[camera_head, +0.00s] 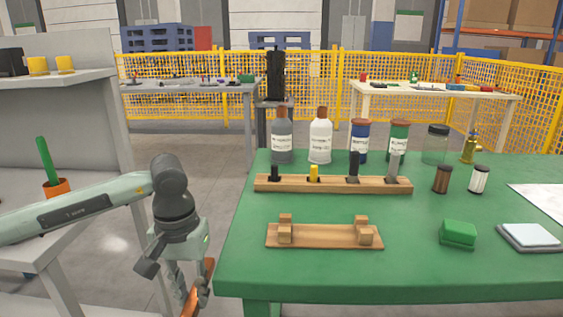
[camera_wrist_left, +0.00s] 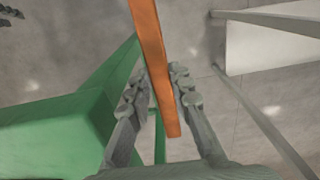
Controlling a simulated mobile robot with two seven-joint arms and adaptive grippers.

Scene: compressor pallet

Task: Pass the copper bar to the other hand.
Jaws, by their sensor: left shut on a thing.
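The copper bar (camera_wrist_left: 152,60) is a long orange-brown bar. In the left wrist view it runs from the top edge down between the fingers of my left gripper (camera_wrist_left: 160,92). In the head view my left gripper (camera_head: 197,290) is low at the left of the green table, beside its edge, with fingers pointing down. Part of the copper bar (camera_head: 208,270) shows there at the fingers, and the rest is cut off by the bottom edge. My left gripper is shut on the bar. My right gripper is in neither view.
The green table (camera_head: 330,275) holds a wooden cradle (camera_head: 325,236), a wooden peg rack (camera_head: 330,184), several bottles and jars, a green block (camera_head: 458,232) and a grey-framed pad (camera_head: 530,236).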

